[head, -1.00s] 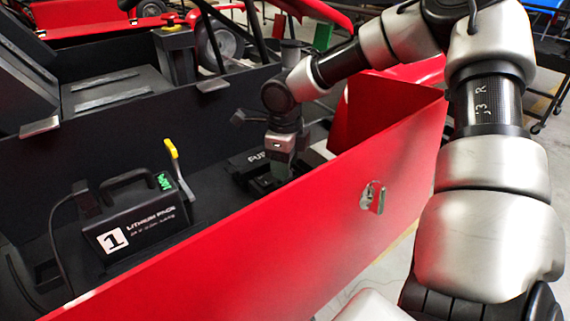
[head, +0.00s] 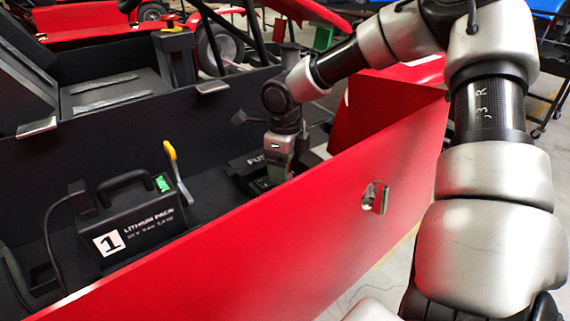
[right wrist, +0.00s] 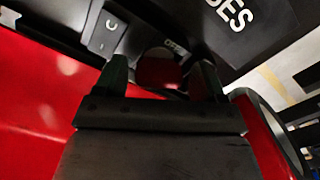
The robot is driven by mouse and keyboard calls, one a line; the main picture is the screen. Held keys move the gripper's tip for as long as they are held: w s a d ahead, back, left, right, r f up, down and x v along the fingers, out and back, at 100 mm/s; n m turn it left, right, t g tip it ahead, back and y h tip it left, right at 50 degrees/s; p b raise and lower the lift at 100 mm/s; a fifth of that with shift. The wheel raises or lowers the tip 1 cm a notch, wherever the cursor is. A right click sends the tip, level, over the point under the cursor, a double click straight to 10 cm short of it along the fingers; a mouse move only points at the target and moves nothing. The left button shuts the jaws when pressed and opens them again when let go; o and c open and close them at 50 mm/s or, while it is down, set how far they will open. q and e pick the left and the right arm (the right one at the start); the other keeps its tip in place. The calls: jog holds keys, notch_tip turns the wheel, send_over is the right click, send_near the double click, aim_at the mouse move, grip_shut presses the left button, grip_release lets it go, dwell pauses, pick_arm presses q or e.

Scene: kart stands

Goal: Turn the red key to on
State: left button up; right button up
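My right gripper (head: 278,182) reaches down inside the red-sided kart bay, beside a black box lettered "FUS…" (head: 250,160). In the right wrist view its two dark fingers (right wrist: 160,80) stand apart. A rounded red piece (right wrist: 158,73), which looks like the red key, lies between them, partly in shadow. I cannot tell whether the fingers touch it, nor which way it is turned. In the head view the red key is hidden behind the gripper and arm. My left gripper is not in view.
The red side panel (head: 300,235) stands in front of the gripper, with a silver latch (head: 375,197) on it. A black seat area (head: 110,90) lies behind.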

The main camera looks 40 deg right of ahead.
dwell(0.5)
jog(key=shift+r, duration=0.35)
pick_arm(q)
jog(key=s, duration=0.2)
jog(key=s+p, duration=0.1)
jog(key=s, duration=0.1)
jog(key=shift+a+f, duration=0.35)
pick_arm(e)
notch_tip(320, 180, up, 10)
jog(key=shift+r, duration=0.1)
